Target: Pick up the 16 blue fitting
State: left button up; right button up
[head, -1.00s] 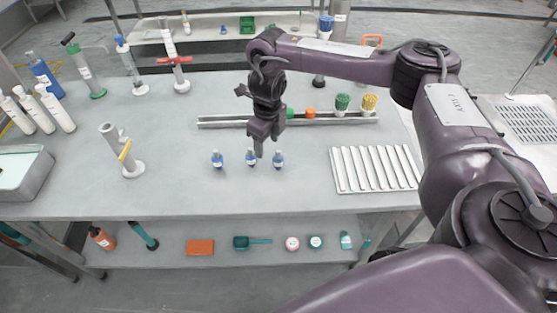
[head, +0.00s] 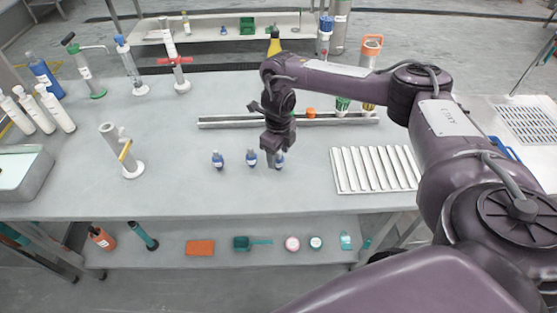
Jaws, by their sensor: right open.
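Three small blue fittings stand in a row on the grey table: a left one (head: 217,159), a middle one (head: 251,158) and a right one (head: 280,160). Each has a pale label too small to read, so I cannot tell which is number 16. My right gripper (head: 271,161) points down over the right fitting and partly covers it. Its jaws are open. I cannot tell whether the fingers are around the fitting or just beside it. My left gripper is out of view.
A metal rail (head: 230,121) lies behind the fittings, with an orange piece (head: 311,113) and cups near its right end. A ribbed tray (head: 375,169) is at the right. A white stand (head: 132,169) is at the left. The table around the left fitting is clear.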

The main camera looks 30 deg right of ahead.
jog(key=shift+c, duration=0.5)
jog(key=c, duration=1)
